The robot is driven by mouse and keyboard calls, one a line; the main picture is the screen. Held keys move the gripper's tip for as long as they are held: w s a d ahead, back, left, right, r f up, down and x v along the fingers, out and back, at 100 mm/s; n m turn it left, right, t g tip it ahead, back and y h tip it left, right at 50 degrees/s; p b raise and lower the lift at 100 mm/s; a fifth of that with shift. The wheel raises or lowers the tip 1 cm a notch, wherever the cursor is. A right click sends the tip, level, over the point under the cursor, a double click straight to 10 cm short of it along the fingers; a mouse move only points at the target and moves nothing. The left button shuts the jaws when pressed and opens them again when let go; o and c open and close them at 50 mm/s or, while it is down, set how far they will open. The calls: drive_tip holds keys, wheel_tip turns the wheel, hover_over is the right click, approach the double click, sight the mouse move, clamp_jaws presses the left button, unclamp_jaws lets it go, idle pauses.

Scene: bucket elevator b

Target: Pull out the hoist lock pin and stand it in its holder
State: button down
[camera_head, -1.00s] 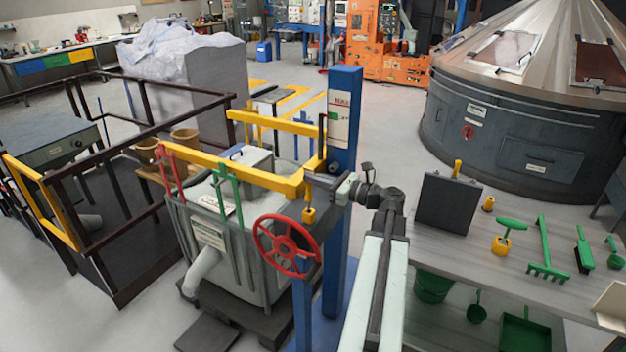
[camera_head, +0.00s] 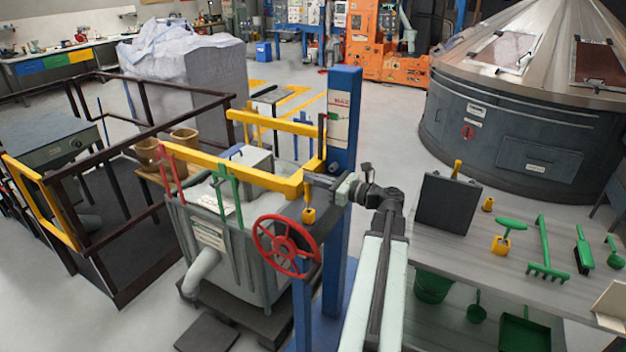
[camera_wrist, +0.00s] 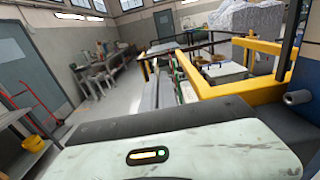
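The hoist's blue post (camera_head: 343,130) carries a yellow frame (camera_head: 245,176), with a red handwheel (camera_head: 287,245) below it. My gripper (camera_head: 316,179) is at the frame's right corner, against the front of the post. Its fingertips are small and partly hidden there, so I cannot tell whether they are open or shut on something. A small yellow piece (camera_head: 309,214) shows just below the gripper; I cannot tell if it is the lock pin. In the wrist view the yellow frame (camera_wrist: 232,103) and a grey cylinder (camera_wrist: 298,97) show beyond my pale wrist housing. I cannot identify the pin's holder for sure.
A bench (camera_head: 460,258) at right bears a dark upright panel (camera_head: 447,203), a small yellow cup (camera_head: 488,204), a yellow block (camera_head: 502,245) with a green T-handle (camera_head: 511,224), and a green rake (camera_head: 545,250). A grey tub (camera_head: 222,255) stands under the frame. Dark railings (camera_head: 150,130) are at left.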

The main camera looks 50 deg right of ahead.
drive_tip(key=shift+f+b, duration=2.3)
drive_tip(key=shift+f, duration=0.05)
drive_tip(key=c, duration=1.6)
unclamp_jaws()
drive_tip(key=v, duration=0.8)
